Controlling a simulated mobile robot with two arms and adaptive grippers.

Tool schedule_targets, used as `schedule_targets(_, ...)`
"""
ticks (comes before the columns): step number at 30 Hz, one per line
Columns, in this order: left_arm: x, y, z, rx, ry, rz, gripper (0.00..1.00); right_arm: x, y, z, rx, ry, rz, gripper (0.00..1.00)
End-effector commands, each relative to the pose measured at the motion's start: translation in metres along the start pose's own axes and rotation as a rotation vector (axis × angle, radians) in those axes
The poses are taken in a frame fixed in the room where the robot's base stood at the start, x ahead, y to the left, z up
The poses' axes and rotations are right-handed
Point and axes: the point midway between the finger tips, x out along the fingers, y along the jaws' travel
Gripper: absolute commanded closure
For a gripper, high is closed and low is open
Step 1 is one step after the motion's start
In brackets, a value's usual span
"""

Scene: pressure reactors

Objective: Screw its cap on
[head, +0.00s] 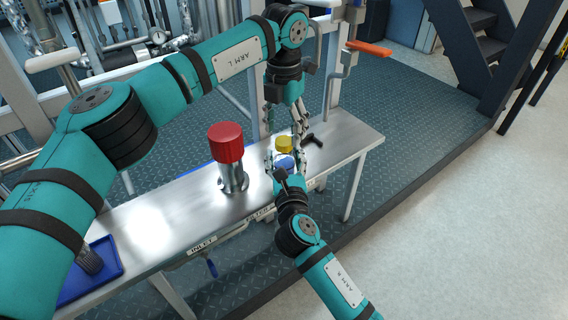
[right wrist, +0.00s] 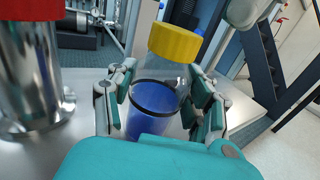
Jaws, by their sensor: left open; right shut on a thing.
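A blue cup-like body with a dark rim (right wrist: 152,108) stands between the fingers of my right gripper (right wrist: 160,112), which is shut on it. The blue body also shows in the head view (head: 284,161). A yellow cap (right wrist: 174,42) is just beyond and above the rim in the right wrist view, with a clear part under it; I cannot tell whether that part touches the blue body. The yellow cap also shows in the head view (head: 284,143). My left gripper (head: 285,132) is open, reaching down from above around the yellow cap; contact is unclear.
A steel cylinder with a red top (head: 226,144) stands on the steel bench (head: 190,200), left of the grippers. A black handle-like part (head: 314,140) lies to the right. A blue tray (head: 106,258) holds a dark ribbed piece (head: 89,260). An orange lever (head: 370,47) juts out behind.

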Motion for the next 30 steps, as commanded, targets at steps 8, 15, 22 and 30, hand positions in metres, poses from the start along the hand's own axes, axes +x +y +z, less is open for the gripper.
schedule_targets(8, 0.03, 0.0, 0.0, 0.001, 0.001, 0.0, 0.41, 0.0, 0.0, 0.0, 0.0, 0.001, 0.0, 1.0)
schedule_targets(15, 0.033, 0.0, 0.0, 0.001, -0.001, 0.001, 0.41, 0.0, 0.0, 0.0, 0.0, 0.001, 0.0, 1.0)
schedule_targets(22, 0.033, 0.0, 0.0, 0.001, 0.0, 0.001, 0.58, 0.0, 0.0, 0.0, 0.0, 0.001, 0.0, 1.0)
schedule_targets(30, 0.032, 0.0, 0.0, 0.0, 0.0, 0.001, 0.93, 0.0, 0.0, 0.0, 0.0, 0.001, 0.0, 1.0)
